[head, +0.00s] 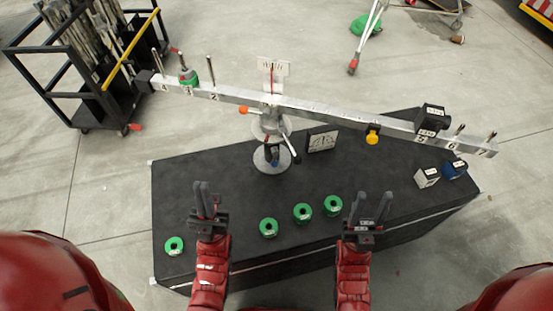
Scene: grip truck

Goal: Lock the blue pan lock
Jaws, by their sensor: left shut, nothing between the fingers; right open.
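A balance stand with a round grey base (262,164) stands on the black table. A long metal beam (330,113) rests on its head, tilted down to the right. A small blue part (274,162) shows at the lower end of a dark handle just above the base; I take it to be the blue pan lock, but it is too small to tell its position. My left gripper (206,190) is shut and empty over the table, in front and left of the stand. My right gripper (374,196) is open and empty over the table, right of the stand.
Several green spools (303,212) lie along the table's front. A white block (427,177) and a blue block (455,170) sit at the right end. A black block (432,119) and a green spool (188,77) are on the beam. An orange knob (243,109) sticks out left.

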